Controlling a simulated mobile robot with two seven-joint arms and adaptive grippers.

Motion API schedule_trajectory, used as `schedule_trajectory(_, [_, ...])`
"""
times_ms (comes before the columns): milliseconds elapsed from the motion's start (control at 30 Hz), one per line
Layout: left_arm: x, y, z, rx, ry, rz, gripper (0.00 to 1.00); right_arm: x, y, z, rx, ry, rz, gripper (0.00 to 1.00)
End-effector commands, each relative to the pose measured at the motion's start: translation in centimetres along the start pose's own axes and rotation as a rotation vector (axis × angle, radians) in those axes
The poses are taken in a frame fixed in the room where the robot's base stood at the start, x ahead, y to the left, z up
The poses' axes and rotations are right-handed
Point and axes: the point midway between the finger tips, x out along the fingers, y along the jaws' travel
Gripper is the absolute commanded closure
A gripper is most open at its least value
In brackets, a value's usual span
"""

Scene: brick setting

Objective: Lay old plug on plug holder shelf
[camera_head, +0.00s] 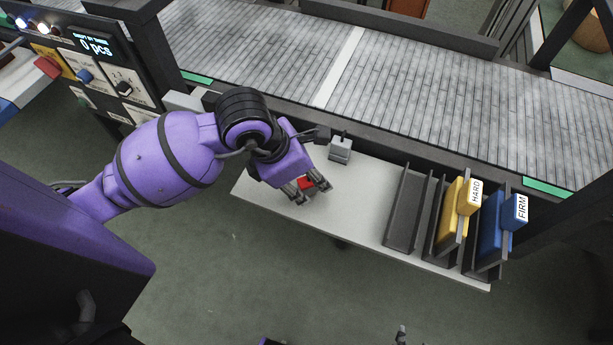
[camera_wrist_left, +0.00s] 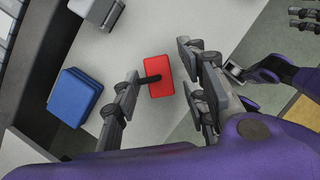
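A small red plug (camera_wrist_left: 160,74) with a dark peg on its left side lies over the pale table in the left wrist view. In the head view only a bit of red plug (camera_head: 306,183) shows. My left gripper (camera_head: 308,191) is low over the table with its fingers apart, one on each side of the plug. In the left wrist view gaps seem to show between the fingers (camera_wrist_left: 160,88) and the plug. The plug holder shelf (camera_head: 404,212) is dark, at the table's right, with an empty leftmost slot. Only fingertips of my right gripper (camera_head: 401,335) show at the bottom edge.
A yellow block marked HARD (camera_head: 451,208) and a blue block marked FIRM (camera_head: 491,225) stand in the shelf's other slots. A grey block with a dark peg (camera_head: 340,149) stands behind my left gripper. Another blue block (camera_wrist_left: 75,96) shows in the wrist view. A conveyor (camera_head: 430,95) runs behind.

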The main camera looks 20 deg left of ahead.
Motion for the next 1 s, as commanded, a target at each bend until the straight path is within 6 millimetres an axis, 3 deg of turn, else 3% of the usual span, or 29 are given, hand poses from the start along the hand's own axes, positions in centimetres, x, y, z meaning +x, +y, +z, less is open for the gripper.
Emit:
schedule_trajectory(500, [-10.1,0.1,0.1,0.003,-0.003,0.005,0.60,-0.9,0.2,0.2,0.005,-0.007,0.005,0.60])
schedule_trajectory(700, [-11.6,0.0,0.0,0.002,-0.001,0.002,0.60,-1.0,0.3,0.3,0.005,-0.010,0.006,0.60])
schedule_trajectory(1000, [-11.7,0.0,0.0,0.001,0.000,0.001,0.60,-0.8,0.2,0.0,0.004,-0.003,0.003,0.60])
